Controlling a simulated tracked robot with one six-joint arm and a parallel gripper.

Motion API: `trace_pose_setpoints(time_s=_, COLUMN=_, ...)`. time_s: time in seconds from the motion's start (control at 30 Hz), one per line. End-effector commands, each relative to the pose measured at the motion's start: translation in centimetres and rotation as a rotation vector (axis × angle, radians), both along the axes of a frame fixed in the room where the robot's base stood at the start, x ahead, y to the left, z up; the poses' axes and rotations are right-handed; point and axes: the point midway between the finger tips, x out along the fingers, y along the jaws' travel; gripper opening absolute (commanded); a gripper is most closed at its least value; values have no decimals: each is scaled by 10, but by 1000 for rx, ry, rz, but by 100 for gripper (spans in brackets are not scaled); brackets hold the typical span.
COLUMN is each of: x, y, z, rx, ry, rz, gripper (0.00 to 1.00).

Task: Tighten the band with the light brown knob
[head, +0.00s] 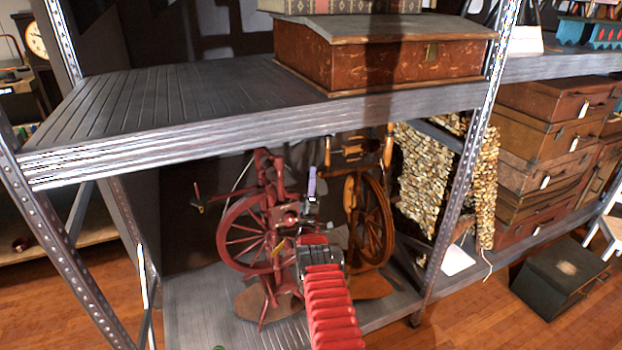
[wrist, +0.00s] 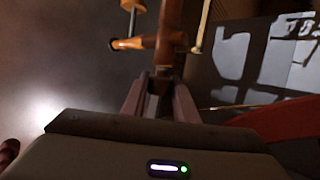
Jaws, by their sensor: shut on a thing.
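Two spinning wheels stand on the lower shelf in the head view: a red one (head: 228,240) on the left and a light brown one (head: 376,222) on the right. My gripper (head: 312,172) is raised between their upper parts. In the wrist view my gripper (wrist: 160,82) is shut on the lower end of a brown turned wooden piece (wrist: 165,52). A light brown knob (wrist: 125,43) sticks out to the left of that piece, just beyond the fingertips. The exact contact is dark and partly hidden by the fingers. I cannot make out the band clearly.
The upper shelf (head: 150,95) runs above my arm and carries a brown wooden box (head: 370,65). Metal uprights (head: 460,150) stand at either side. A stack of brown cases (head: 545,130) is on the right. A red curved part (wrist: 285,122) is close at the right in the wrist view.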

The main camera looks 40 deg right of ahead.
Motion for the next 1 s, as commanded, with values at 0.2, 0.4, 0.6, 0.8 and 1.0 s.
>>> trace_pose_setpoints(time_s=0.2, x=-1, y=0, z=-7, rx=6, ry=9, rz=0, gripper=36)
trace_pose_setpoints(time_s=0.4, x=0, y=0, z=-4, rx=3, ry=5, rz=0, gripper=45)
trace_pose_setpoints(time_s=0.6, x=0, y=0, z=-3, rx=2, ry=4, rz=-1, gripper=45)
trace_pose_setpoints(time_s=0.8, x=-5, y=5, z=-10, rx=3, ry=5, rz=0, gripper=45)
trace_pose_setpoints(time_s=1.0, x=-17, y=19, z=-28, rx=3, ry=6, rz=1, gripper=45)
